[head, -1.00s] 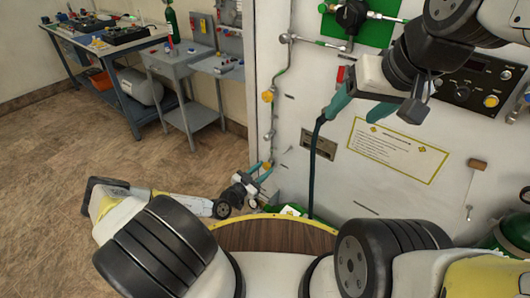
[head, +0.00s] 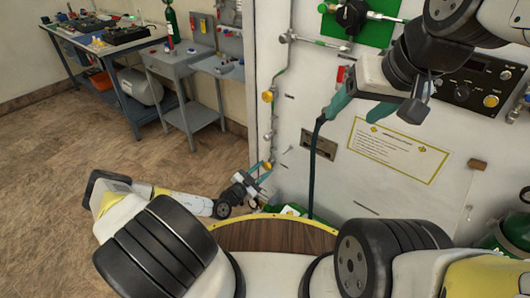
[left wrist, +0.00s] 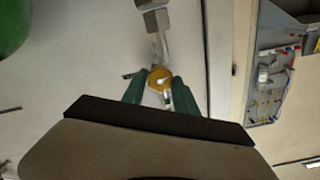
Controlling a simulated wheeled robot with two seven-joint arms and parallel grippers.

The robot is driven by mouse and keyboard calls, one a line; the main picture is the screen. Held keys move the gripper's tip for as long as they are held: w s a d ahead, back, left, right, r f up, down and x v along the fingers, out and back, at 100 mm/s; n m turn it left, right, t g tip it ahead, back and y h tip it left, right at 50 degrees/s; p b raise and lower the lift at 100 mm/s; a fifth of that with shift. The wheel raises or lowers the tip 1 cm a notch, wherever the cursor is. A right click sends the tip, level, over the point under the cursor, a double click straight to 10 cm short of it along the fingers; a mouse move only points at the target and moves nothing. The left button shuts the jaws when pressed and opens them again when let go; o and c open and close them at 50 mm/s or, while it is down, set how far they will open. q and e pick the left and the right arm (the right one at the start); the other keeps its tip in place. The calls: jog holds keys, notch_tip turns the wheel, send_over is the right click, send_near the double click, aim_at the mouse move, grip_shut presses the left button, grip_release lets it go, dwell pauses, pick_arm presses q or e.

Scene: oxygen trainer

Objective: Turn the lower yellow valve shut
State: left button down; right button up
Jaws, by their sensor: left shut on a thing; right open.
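The lower yellow valve (head: 267,165) sits on the thin pipe running down the left edge of the white panel. My left gripper (head: 262,172) reaches it from below, its teal fingers on either side of the valve. In the left wrist view the yellow valve knob (left wrist: 159,77) shows between the green fingertips of my left gripper (left wrist: 157,88), which is shut on it. The valve's handle angle is hard to read. My right gripper (head: 376,106) is open and empty in front of the panel, well above and to the right.
An upper yellow valve (head: 267,96) is higher on the same pipe. A dark teal hose (head: 315,160) hangs beside a yellow-edged label (head: 398,150). A round wooden top (head: 275,236) stands below.

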pick_arm(q)
jog(key=c, duration=0.9)
grip_release()
jog(key=shift+c, duration=0.2)
jog(key=v, duration=0.8)
